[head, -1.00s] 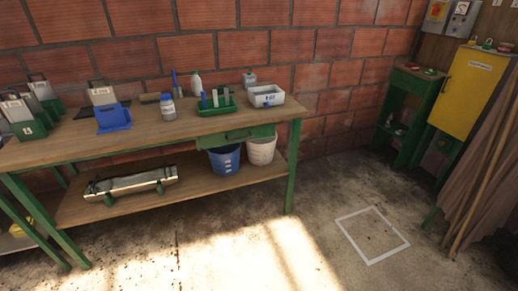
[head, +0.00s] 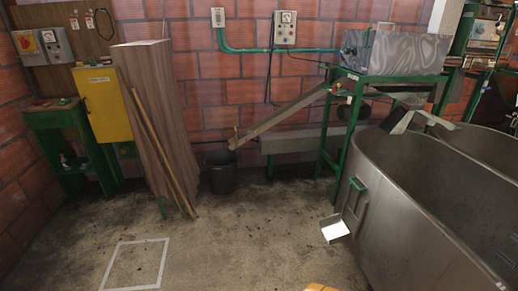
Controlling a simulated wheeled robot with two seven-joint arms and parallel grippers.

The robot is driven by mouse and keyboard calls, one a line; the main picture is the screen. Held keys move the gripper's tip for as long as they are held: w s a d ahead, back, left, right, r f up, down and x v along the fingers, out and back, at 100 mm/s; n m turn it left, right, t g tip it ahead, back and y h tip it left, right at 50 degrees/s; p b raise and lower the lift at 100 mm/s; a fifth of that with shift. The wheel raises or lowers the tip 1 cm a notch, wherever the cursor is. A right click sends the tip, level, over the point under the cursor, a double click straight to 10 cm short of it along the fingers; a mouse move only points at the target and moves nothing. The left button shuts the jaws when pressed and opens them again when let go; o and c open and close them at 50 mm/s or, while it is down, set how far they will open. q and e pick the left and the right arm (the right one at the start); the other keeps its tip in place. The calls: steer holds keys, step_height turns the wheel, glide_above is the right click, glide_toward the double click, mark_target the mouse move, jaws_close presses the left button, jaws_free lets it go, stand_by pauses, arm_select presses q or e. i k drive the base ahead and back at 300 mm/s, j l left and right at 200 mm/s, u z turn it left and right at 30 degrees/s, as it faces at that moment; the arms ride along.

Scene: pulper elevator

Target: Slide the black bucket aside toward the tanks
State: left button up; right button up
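The black bucket (head: 221,177) stands upright on the floor by the brick wall, beside a tall wooden panel and close to the lower end of a sloping metal chute. The large grey metal tanks (head: 405,200) stand at the right, with open floor between the bucket and the nearest tank. Neither of my grippers is in the head view.
The sloping chute (head: 285,118) runs up to a green-framed machine (head: 395,55). The wooden panel (head: 155,115) has two poles leaning on it, next to a yellow cabinet (head: 101,108). A white square outline (head: 137,264) marks the clear floor at front left.

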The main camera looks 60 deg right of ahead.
mark_target(221, 164)
steer(key=z, duration=1.65)
steer(key=i+l, duration=0.15)
steer(key=i, duration=0.45)
